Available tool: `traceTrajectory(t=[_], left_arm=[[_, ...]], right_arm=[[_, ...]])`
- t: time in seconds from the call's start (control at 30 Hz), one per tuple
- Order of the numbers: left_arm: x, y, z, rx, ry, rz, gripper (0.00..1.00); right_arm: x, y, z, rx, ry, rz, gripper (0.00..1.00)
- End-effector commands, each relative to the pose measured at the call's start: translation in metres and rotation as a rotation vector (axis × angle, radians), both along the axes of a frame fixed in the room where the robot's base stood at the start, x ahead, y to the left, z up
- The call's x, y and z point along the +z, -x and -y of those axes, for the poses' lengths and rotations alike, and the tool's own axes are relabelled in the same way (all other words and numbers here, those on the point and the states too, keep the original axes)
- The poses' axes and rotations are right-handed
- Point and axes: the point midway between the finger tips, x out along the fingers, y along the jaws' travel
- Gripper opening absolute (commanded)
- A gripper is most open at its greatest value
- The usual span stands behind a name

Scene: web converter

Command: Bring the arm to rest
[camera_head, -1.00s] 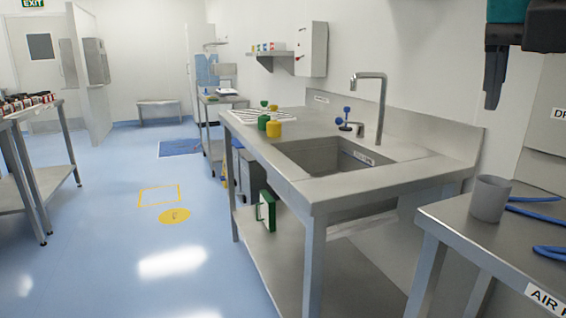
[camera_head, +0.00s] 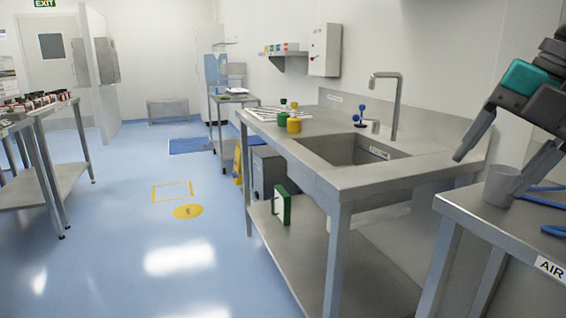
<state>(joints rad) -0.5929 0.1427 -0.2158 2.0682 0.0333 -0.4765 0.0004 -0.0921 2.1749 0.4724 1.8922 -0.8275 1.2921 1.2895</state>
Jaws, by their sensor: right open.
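My right gripper (camera_head: 500,165) hangs in from the upper right, with its dark fingers spread apart and pointing down. It is open, and I see nothing between the fingers. It appears above and around the area of the grey cup (camera_head: 502,186) on the steel side table (camera_head: 470,205); I cannot tell how far it is from the cup or whether they touch. The teal part of my right arm (camera_head: 523,77) shows above it. My left gripper is not in view.
A steel sink bench (camera_head: 350,178) with a tall tap (camera_head: 396,100) stands in the middle right. Green (camera_head: 283,119) and yellow (camera_head: 294,125) containers sit at its far end. Blue tubing (camera_head: 545,200) lies by the cup. A loaded table stands left. The blue floor (camera_head: 130,240) between is clear.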

Motion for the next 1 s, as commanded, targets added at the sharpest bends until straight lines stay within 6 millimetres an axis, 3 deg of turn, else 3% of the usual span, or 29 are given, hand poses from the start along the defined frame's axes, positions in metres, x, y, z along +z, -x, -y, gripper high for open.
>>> traceTrajectory(t=[0.1, 0.27, 0.47, 0.77, 1.0], left_arm=[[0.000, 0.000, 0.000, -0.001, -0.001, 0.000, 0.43], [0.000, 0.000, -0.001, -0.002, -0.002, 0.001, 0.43], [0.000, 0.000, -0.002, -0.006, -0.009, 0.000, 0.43], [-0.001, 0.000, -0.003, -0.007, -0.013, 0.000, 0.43], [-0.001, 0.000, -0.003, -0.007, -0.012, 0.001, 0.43]], right_arm=[[-0.035, -0.012, -0.003, 0.035, -0.274, 0.022, 0.69], [-0.074, -0.028, -0.006, 0.011, -0.622, 0.104, 0.69], [-0.125, -0.046, -0.001, -0.152, -0.991, 0.231, 0.69], [-0.230, -0.052, 0.011, -0.638, -1.337, 0.370, 0.69], [-0.340, -0.023, -0.010, -1.132, -1.404, 0.319, 0.69]])
